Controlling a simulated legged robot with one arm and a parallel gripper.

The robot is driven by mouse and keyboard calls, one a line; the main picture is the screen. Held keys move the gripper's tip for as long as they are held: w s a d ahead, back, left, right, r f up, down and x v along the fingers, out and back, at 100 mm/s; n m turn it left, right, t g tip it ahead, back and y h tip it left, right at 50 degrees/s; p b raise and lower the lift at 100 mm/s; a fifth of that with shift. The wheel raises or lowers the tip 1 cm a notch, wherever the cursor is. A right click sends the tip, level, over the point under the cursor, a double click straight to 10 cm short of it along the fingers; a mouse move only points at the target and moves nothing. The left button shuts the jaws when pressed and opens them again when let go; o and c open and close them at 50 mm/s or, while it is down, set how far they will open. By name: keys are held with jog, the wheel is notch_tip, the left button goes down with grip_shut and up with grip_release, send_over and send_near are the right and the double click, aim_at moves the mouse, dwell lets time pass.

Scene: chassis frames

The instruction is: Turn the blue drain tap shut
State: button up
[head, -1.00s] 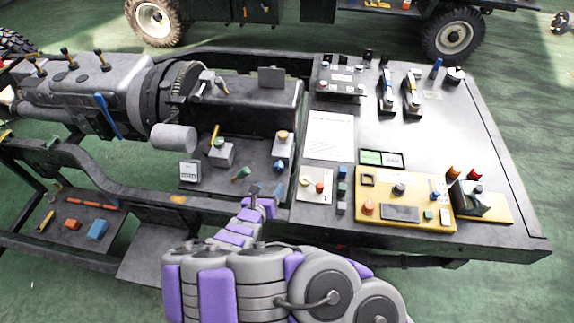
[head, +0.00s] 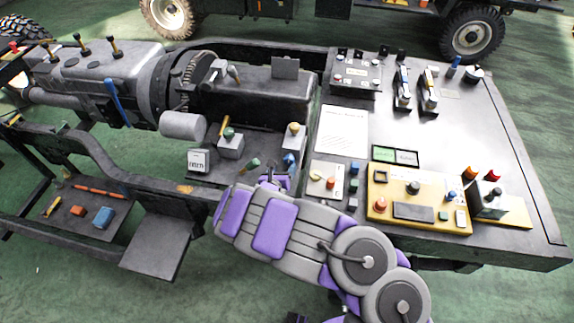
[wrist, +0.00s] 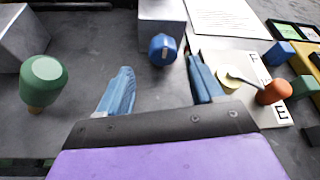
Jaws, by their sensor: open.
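A blue knob (wrist: 163,50), which I take for the drain tap, sits low at the front face of a grey block (wrist: 162,10) in the wrist view. In the head view the tap (head: 289,158) is a small blue spot just beyond my gripper (head: 275,176), partly hidden by it. My gripper (wrist: 160,78) is open, with one blue finger on each side of the line to the tap. The tap lies slightly beyond the fingertips, nearer the right finger. Nothing is between the fingers, and I see no contact.
A green knob (wrist: 43,80) stands to the left. A panel with a yellow disc and orange knob (wrist: 273,92) lies close right of the right finger. A long blue lever (head: 118,103) is on the gearbox at the far left. A white sheet (head: 342,130) lies behind.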

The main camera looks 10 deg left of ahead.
aim_at(288, 162)
jog(key=b+x, duration=0.1)
jog(key=x, duration=0.4)
jog(key=shift+w+d+f, duration=0.1)
jog(key=shift+w+d, duration=0.05)
jog(key=shift+w, duration=0.25)
jog(key=c, duration=1.1)
